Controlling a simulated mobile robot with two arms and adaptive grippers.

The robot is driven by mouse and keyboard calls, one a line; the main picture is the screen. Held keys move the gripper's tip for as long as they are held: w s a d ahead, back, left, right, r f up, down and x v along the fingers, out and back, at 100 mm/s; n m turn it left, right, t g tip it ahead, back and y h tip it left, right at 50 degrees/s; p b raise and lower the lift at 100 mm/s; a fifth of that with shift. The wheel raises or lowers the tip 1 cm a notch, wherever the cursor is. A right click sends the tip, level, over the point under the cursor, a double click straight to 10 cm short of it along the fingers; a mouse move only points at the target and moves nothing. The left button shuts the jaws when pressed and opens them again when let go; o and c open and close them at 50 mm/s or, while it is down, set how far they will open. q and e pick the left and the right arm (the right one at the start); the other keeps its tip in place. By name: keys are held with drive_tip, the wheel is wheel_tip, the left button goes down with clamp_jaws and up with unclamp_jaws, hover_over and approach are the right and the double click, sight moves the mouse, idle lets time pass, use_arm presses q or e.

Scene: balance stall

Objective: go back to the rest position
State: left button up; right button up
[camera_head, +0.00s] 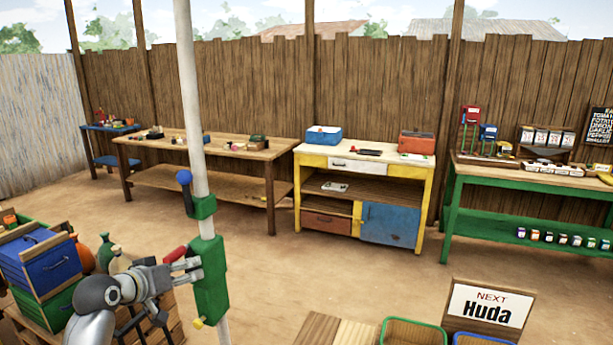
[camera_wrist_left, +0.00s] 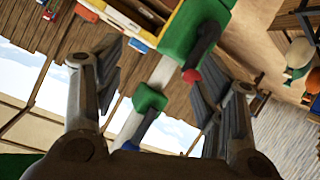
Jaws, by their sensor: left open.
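My left gripper (camera_head: 193,270) reaches in from the lower left, at the lower green bracket (camera_head: 210,285) on the white pole (camera_head: 190,110). In the left wrist view its two dark-padded fingers stand wide apart (camera_wrist_left: 158,88), and the pole shows between them, farther off. Nothing is held. A red-tipped dark handle (camera_wrist_left: 203,52) sticks out from the green bracket in that view. Whether a finger touches the bracket cannot be told. My right gripper is not in view.
A blue-knobbed lever (camera_head: 184,178) is on the pole's upper green bracket. Blue and green crates (camera_head: 48,268) and bottles stand at lower left. A "Huda" sign (camera_head: 487,307) and green-rimmed tray (camera_head: 413,324) are at lower right. Tables line the back fence; the middle floor is open.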

use_arm(q)
drive_tip(key=s+d+f+m+g+y, duration=0.1)
drive_tip(key=s+d+f+g, duration=0.25)
drive_tip(key=s+f, duration=0.6)
drive_tip(key=s+d+f+m+g, duration=0.2)
drive_tip(key=s+d+f, duration=0.2)
drive_tip(key=s+f, duration=0.55)
drive_tip(key=s+d+f+g+y, duration=0.1)
drive_tip(key=s+f+g, duration=0.1)
drive_tip(key=s, duration=1)
drive_tip(key=s+d+f+g+y, duration=0.1)
drive_tip(key=s+g, duration=0.1)
drive_tip(key=s, duration=1)
wheel_tip(320, 180, down, 29)
drive_tip(key=m+b, duration=0.1)
drive_tip(key=b, duration=0.1)
drive_tip(key=s+a+f+g+b, duration=0.1)
drive_tip(key=s+a+f+g, duration=0.1)
drive_tip(key=s+f, duration=1.5)
drive_tip(key=shift+s+a, duration=0.25)
drive_tip(key=shift+a, duration=0.1)
